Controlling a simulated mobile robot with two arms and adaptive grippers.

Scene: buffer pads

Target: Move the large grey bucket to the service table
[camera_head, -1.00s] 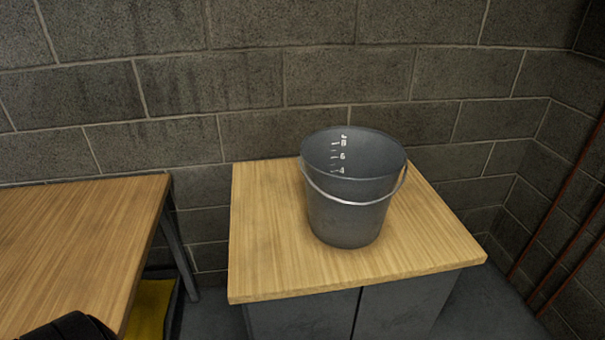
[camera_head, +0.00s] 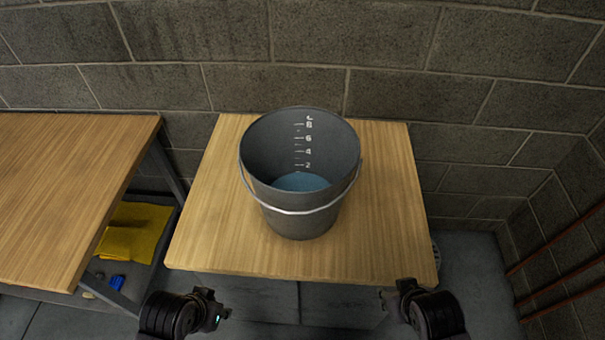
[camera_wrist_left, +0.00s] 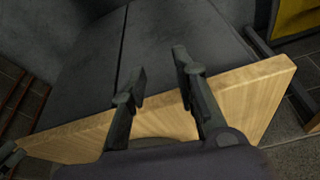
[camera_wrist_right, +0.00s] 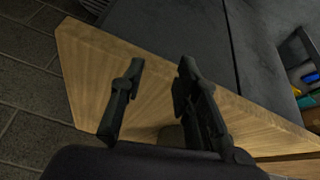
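The large grey bucket (camera_head: 300,222) stands upright on a wooden-topped cabinet (camera_head: 385,220) in the head view. Litre marks and bluish contents show inside it, and its wire handle hangs down at the front. My left gripper (camera_head: 213,308) and my right gripper (camera_head: 399,291) are in front of the cabinet, on either side of the bucket and apart from it. In the left wrist view (camera_wrist_left: 158,75) and the right wrist view (camera_wrist_right: 160,75) the fingers are spread with nothing between them. A second wooden table (camera_head: 70,190) stands at the left; no label shows which is the service table.
A yellow cloth-like item (camera_head: 135,230) and a small blue object (camera_head: 117,282) lie on a shelf under the left table. A gap separates the table and cabinet. A block wall (camera_head: 400,60) closes the back. Reddish pipes (camera_head: 560,245) run at the right.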

